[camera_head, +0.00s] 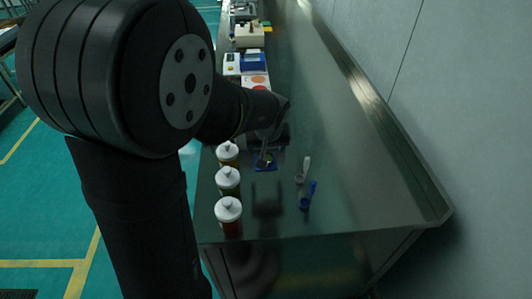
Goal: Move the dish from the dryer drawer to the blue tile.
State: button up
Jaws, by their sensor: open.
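My gripper (266,153) is over the tile, pointing down, close to this shape. Its jaws are open, though the fingers are small and dark here. My arm hides part of the bench behind the gripper. I cannot make out the dryer drawer clearly.
Several white-capped bottles (228,181) stand left of the tile along the bench edge. A blue-capped tube (307,195) and a pale tube (303,170) are to the right. Boxy devices (253,62) stand farther back. The bench's right side is clear up to the wall.

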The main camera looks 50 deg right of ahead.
jog(key=shift+v, duration=2.75)
send_near(266, 155)
jog(key=f, duration=0.6)
jog(key=shift+w, duration=0.25)
jog(key=shift+d, duration=0.15)
jog(key=shift+r, duration=1.15)
jog(key=shift+f, duration=0.15)
